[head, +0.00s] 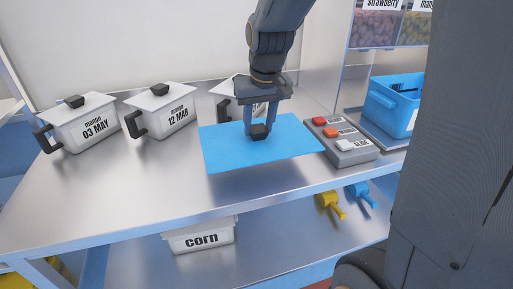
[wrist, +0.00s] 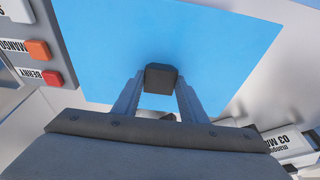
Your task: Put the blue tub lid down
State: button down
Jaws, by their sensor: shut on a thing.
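The blue tub lid (head: 225,152) is a flat blue sheet with a dark knob (head: 259,131) in its middle. My gripper (head: 259,128) points down and is shut on that knob. In the wrist view the lid (wrist: 225,50) fills much of the picture, and my gripper's fingers (wrist: 160,85) sit on both sides of the dark knob. The lid is over the steel counter (head: 160,180), near its front middle. I cannot tell whether it touches the counter. The blue tub (head: 392,107) stands at the right and looks open at the top.
A grey button box (head: 352,150) with red, orange and white buttons is close to the lid's right edge. White lidded pots (head: 85,128) stand on the left and behind the lid. A corn bin (head: 200,238) and scoops (head: 330,204) are below. The left front counter is clear.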

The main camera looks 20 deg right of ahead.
aim_at(259, 140)
jog(key=shift+f+p, duration=0.35)
jog(key=shift+f, duration=3.15)
jog(key=c, duration=1.1)
grip_release()
jog(key=shift+f, duration=0.1)
jog(key=b+v, duration=0.1)
jog(key=v, duration=1)
jog(key=shift+r, duration=0.4)
jog(key=s+f+g, duration=0.1)
jog(key=s+f, duration=0.8)
jog(key=s+f+g, duration=0.1)
jog(key=s+f, duration=0.3)
jog(key=shift+s+f+g, duration=0.25)
jog(key=shift+s+g, duration=0.05)
jog(key=shift+s, duration=0.1)
